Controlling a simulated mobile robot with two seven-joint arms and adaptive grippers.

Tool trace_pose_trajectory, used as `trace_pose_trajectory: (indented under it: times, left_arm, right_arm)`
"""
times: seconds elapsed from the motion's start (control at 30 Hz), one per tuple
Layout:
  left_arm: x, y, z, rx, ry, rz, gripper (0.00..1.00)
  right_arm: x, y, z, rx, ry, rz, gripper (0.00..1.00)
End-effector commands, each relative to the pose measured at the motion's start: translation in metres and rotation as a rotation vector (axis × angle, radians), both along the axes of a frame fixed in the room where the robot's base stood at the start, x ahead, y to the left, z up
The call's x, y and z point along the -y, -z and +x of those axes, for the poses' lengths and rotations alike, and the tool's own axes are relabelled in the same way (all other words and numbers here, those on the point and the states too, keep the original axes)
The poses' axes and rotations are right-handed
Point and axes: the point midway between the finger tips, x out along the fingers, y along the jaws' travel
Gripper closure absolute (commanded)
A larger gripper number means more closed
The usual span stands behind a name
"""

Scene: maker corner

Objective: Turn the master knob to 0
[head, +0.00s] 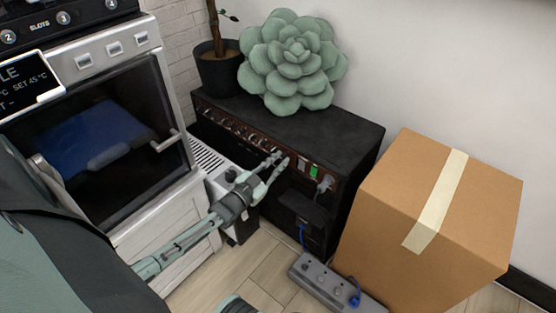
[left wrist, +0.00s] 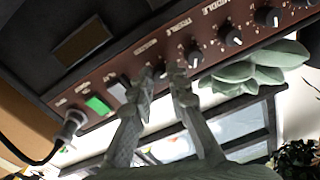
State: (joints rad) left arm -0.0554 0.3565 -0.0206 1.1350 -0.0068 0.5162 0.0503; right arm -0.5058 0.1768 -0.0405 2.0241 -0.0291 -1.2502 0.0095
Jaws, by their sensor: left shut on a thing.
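The master knob (left wrist: 160,71) is a small dark knob on the amplifier's dark red control panel (left wrist: 128,64). In the left wrist view it sits between the fingertips of my left gripper (left wrist: 163,73), which is shut on it. The fingers hide much of the knob, so I cannot read its pointer. In the head view my left gripper (head: 279,162) reaches to the front panel of the black amplifier (head: 335,130), left of the green switch (head: 314,171). The right gripper is not in view.
A plush succulent (head: 292,62) and a plant pot (head: 217,74) stand on the amplifier. A cardboard box (head: 400,190) is to its right, an oven (head: 100,140) to its left. A power strip (head: 325,280) lies on the floor. Other knobs (left wrist: 231,36) line the panel.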

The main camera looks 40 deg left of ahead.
Motion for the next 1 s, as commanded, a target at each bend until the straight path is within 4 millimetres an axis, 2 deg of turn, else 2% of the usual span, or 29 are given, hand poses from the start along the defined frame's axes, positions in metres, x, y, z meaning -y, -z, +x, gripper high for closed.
trace_pose_trajectory:
  times: [0.6, 1.0]
  left_arm:
    - [0.000, 0.000, -0.001, -0.048, 0.000, -0.574, 1.00]
    - [0.001, 0.001, -0.001, -0.069, -0.001, -0.838, 1.00]
  right_arm:
    - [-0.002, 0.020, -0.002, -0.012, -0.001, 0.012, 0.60]
    - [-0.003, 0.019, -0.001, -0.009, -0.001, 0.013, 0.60]
